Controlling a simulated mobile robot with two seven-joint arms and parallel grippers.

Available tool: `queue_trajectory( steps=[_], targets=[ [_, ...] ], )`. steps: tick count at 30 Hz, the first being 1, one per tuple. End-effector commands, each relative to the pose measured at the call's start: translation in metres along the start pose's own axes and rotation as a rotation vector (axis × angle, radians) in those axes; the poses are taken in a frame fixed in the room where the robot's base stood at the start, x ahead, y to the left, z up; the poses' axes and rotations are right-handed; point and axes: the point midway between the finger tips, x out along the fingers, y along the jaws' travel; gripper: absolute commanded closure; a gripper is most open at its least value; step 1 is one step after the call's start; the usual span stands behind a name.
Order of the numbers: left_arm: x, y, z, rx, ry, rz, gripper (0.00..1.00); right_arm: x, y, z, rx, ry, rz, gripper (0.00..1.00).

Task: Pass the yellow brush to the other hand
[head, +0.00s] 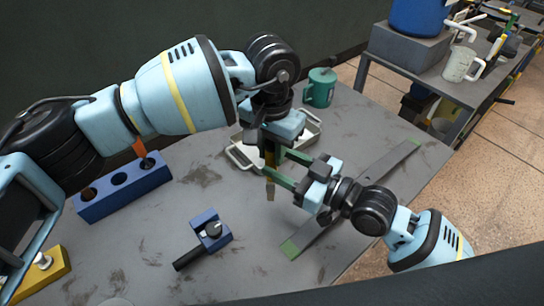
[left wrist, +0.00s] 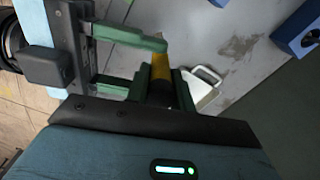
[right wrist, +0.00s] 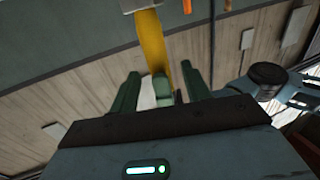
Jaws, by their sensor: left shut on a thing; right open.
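The yellow brush (head: 269,158) hangs roughly upright above the table, its pale tip pointing down. My left gripper (head: 271,146) is shut on it from above. The brush also shows between the left fingers in the left wrist view (left wrist: 160,68). My right gripper (head: 284,168) is open and comes in from the right, its fingers pointing at the brush. In the left wrist view the right fingers (left wrist: 140,62) reach close to the brush. In the right wrist view the brush (right wrist: 152,45) lies between the open fingers (right wrist: 160,88); I cannot tell whether they touch it.
A white tray (head: 240,156) and a teal mug (head: 320,87) stand behind the grippers. A blue holed block (head: 125,187), a blue tool (head: 208,232) and a yellow block (head: 52,272) are at left. A long grey bar (head: 380,170) lies under my right arm.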

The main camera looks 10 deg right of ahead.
Motion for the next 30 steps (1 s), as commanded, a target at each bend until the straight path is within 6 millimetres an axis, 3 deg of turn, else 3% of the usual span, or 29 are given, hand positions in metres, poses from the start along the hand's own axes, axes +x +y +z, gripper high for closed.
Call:
queue_trajectory(
  steps=[7,19,29,30],
  targets=[
    [0.0,0.0,0.0,0.0,0.0,0.0,1.0,0.026,0.001,0.0,0.001,0.001,0.001,0.53],
    [0.0,0.0,0.0,0.0,0.001,0.0,1.0,0.03,0.0,0.0,0.0,-0.001,0.0,0.54],
    [0.0,0.0,0.0,0.0,0.0,0.0,1.0,0.03,0.0,0.0,0.0,0.0,0.001,0.97],
    [0.0,0.0,0.0,0.0,0.0,0.0,0.75,0.03,0.0,0.0,0.0,0.0,0.001,1.0]
  ],
)
